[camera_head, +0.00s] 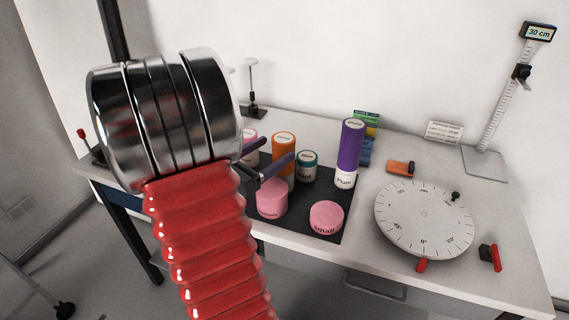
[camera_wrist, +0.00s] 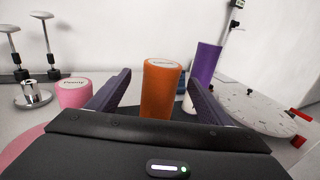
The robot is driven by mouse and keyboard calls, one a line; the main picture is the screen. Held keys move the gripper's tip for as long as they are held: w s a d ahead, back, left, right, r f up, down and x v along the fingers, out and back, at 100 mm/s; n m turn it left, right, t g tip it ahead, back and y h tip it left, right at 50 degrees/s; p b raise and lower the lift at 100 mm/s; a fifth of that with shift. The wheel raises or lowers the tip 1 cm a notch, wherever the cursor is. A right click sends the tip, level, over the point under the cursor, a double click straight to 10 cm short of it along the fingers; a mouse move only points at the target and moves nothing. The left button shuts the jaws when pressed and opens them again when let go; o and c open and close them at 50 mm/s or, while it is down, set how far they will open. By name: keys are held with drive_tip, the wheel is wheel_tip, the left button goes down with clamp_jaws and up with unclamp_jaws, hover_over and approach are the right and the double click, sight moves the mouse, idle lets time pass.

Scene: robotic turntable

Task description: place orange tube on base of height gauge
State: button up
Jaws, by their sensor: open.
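The orange tube (camera_head: 284,149) stands upright on a dark mat among other tubes. In the wrist view the orange tube (camera_wrist: 160,90) stands straight ahead, between my two fingers. My gripper (camera_head: 265,165) is open; its fingers also show in the wrist view (camera_wrist: 160,95), one on each side of the tube. I cannot tell whether they touch it. The height gauge (camera_head: 500,95) stands at the back right, with a flat grey base (camera_head: 484,163), a tilted-looking scale and a display reading 30 cm. Its base looks bare.
A purple tube (camera_head: 350,150), a teal tube (camera_head: 307,164) and pink cylinders (camera_head: 326,217) share the dark mat (camera_head: 320,178). A round white dial (camera_head: 424,220) lies between mat and gauge. An orange-and-black block (camera_head: 401,167) lies behind the dial. A small sign (camera_head: 445,131) stands left of the gauge.

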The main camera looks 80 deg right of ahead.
sight(284, 144)
drive_tip(key=shift+x, duration=2.45)
drive_tip(key=shift+s, duration=0.1)
clamp_jaws()
drive_tip(key=shift+r, duration=5)
